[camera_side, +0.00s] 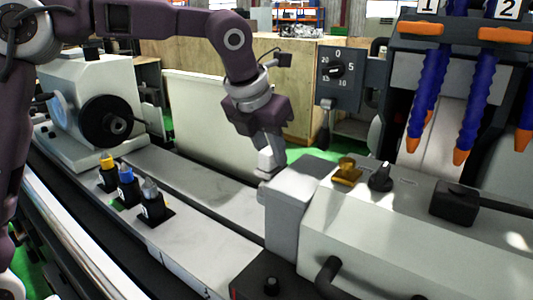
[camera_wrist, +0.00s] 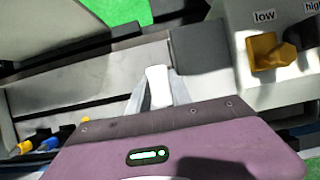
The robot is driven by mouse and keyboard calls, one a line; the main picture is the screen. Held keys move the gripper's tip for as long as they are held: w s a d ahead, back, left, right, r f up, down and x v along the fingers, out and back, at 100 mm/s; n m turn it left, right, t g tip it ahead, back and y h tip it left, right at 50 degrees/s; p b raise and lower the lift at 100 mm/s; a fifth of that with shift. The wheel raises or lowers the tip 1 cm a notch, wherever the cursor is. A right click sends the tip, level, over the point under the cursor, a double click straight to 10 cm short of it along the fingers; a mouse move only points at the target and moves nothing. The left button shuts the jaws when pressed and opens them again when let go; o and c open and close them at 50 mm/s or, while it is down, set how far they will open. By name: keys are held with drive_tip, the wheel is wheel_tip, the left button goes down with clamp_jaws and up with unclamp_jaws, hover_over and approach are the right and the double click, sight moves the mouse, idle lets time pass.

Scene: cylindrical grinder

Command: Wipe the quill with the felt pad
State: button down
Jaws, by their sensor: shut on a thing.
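My gripper (camera_side: 268,158) is shut on a small white block, which I take to be the felt pad (camera_wrist: 157,82). In the wrist view the pad stands between the two pale fingers. In the side view the gripper is low, pointing down, just beside the upper left end of the grey end block (camera_side: 286,205) of the right-hand machine housing. I cannot tell whether the pad touches anything. I cannot make out the quill clearly; the end block and the gripper may hide it.
An amber knob (camera_side: 346,173) and a black knob (camera_side: 381,178) stand on the housing (camera_side: 370,235). Blue hoses (camera_side: 425,100) hang at right. Three small items with yellow, blue (camera_side: 126,178) and grey tops stand in black holders. The flat bed (camera_side: 190,178) between is largely clear.

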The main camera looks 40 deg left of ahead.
sight(263, 167)
drive_tip(key=shift+s+f, duration=0.1)
drive_tip(key=shift+s, duration=1.7)
drive_tip(key=shift+w, duration=1.8)
drive_tip(key=shift+s+f, duration=0.15)
drive_tip(key=shift+s, duration=1.7)
wheel_tip(263, 167, up, 8)
